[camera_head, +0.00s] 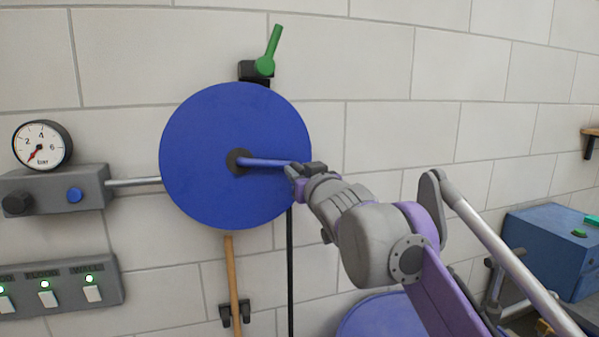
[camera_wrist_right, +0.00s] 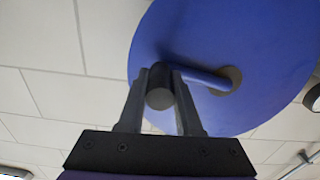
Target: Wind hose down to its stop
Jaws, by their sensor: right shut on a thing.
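A large blue hose reel disc (camera_head: 205,120) is mounted on the wall in the head view. A blue crank arm (camera_head: 265,162) runs right from its dark hub (camera_head: 238,161). My right gripper (camera_head: 298,170) is at the crank's outer end. In the right wrist view the right gripper (camera_wrist_right: 160,98) has its fingers either side of the dark round crank handle (camera_wrist_right: 160,88), shut on it. The black hose (camera_head: 290,260) hangs straight down below the reel's right side; its lower end is out of view. My left gripper is not in view.
A green lever (camera_head: 270,52) sits above the reel. A gauge (camera_head: 42,145) and grey valve box (camera_head: 60,188) are at left, above a switch panel (camera_head: 60,288). A wooden pole (camera_head: 234,275) hangs below. A blue box (camera_head: 550,245) stands at right.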

